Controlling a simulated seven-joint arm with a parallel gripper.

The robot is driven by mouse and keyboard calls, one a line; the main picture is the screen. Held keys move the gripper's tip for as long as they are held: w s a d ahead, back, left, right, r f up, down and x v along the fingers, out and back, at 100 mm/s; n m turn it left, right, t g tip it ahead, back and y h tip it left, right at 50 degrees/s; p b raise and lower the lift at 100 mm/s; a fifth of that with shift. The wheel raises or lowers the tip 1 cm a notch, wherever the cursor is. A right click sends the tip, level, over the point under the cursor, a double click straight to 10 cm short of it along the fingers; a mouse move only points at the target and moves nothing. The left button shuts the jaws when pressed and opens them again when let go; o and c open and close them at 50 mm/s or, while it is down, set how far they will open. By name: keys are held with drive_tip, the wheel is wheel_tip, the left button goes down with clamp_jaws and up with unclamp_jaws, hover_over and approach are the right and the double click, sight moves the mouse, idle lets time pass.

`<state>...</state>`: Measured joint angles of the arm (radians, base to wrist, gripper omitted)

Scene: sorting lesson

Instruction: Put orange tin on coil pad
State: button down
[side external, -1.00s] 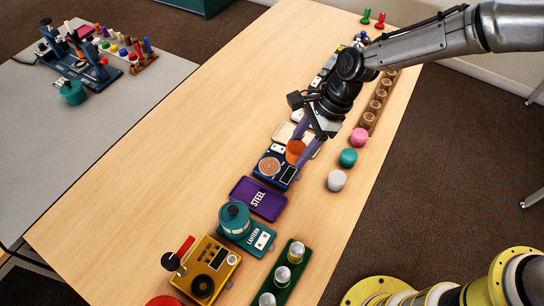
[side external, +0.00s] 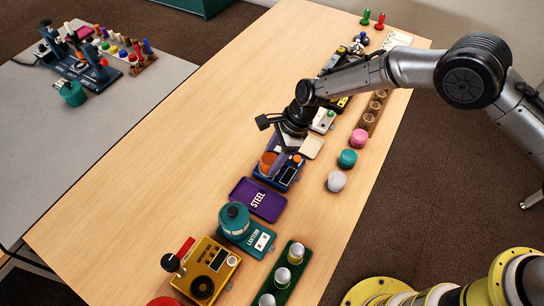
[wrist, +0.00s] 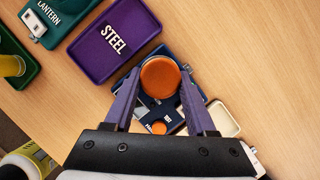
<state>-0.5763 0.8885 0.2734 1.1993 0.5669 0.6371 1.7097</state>
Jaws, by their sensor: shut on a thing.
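The orange tin (side external: 267,160) is between the purple fingers of my gripper (side external: 272,163). In the wrist view the orange tin (wrist: 160,77) shows from above, with a finger against each side. It is over the coil end of a dark blue device, the coil pad (side external: 287,174), and hides the coil rings. I cannot tell whether the tin rests on the pad or is just above it. The blue device (wrist: 176,107) also shows an orange knob (wrist: 159,128) and a dark panel below the tin.
A purple STEEL tray (side external: 258,199) lies just in front of the pad. A teal LANTERN stand with a canister (side external: 234,217) is beyond it. A cream pad (side external: 313,147) is behind. Grey, teal and pink tins (side external: 347,158) stand to the right. The table's left side is clear.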

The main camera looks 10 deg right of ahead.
drive_tip(key=shift+c, duration=1.1)
unclamp_jaws()
drive_tip(key=shift+f, duration=0.1)
drive_tip(key=v, duration=1.2)
drive_tip(key=shift+d+r, duration=0.15)
drive_tip(key=shift+r, duration=0.1)
